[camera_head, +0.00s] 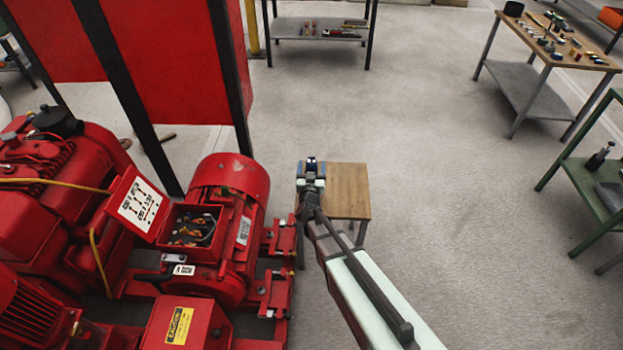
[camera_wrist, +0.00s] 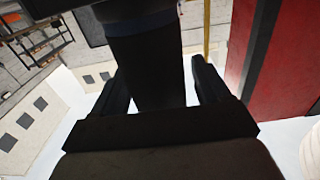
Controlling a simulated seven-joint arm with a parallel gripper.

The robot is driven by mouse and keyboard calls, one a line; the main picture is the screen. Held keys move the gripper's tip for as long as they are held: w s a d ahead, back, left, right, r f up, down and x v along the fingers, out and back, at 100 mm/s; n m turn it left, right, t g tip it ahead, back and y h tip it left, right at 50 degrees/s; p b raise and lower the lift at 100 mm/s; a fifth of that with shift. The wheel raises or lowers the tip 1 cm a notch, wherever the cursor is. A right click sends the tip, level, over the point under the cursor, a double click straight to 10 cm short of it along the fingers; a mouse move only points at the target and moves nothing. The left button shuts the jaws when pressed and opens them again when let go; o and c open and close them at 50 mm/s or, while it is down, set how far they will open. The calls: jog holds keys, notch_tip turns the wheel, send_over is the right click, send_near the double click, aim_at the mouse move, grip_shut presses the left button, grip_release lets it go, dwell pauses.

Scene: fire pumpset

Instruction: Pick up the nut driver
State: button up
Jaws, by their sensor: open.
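My gripper (camera_head: 311,180) is over the left edge of a small wooden-topped table (camera_head: 348,190), beside the red pump motor. Its two dark fingers stand apart in the wrist view (camera_wrist: 161,66). Between them is a thick dark shaft-like thing with a bluish band (camera_wrist: 148,62); gaps show at its sides. A small dark and blue thing (camera_head: 311,162) also shows at the gripper's tip in the head view. This may be the nut driver, but its shape is mostly hidden and I cannot tell for sure.
The red pump motor (camera_head: 229,180) with an open terminal box (camera_head: 190,232) stands close on the left. A workbench with small items (camera_head: 559,42) is at the upper right, a green shelf (camera_head: 585,180) at the right. Open floor (camera_head: 440,130) lies between.

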jog(key=c, duration=1.1)
jog(key=shift+r, duration=0.1)
jog(key=shift+c, duration=0.2)
notch_tip(320, 180, up, 10)
jog(key=shift+s+f, duration=0.1)
jog(key=shift+f, duration=0.1)
jog(key=shift+s+a+r, duration=0.25)
jog(key=shift+a+r, duration=0.4)
jog(key=shift+r, duration=0.15)
jog(key=s+a+r+n+y, duration=0.2)
jog(key=s+a, duration=0.7)
jog(key=a, duration=0.5)
jog(key=s+a+r+n+g+y, duration=0.1)
jog(key=s+a+r+n+y, duration=0.1)
jog(key=s+a, duration=0.6)
jog(key=s+a+r+n+g+y, duration=0.1)
jog(key=s+a+r+y, duration=0.3)
jog(key=s+a, duration=0.5)
jog(key=a+n+y, duration=0.1)
jog(key=a, duration=1)
jog(key=shift+s+a, duration=0.3)
jog(key=shift+s, duration=0.05)
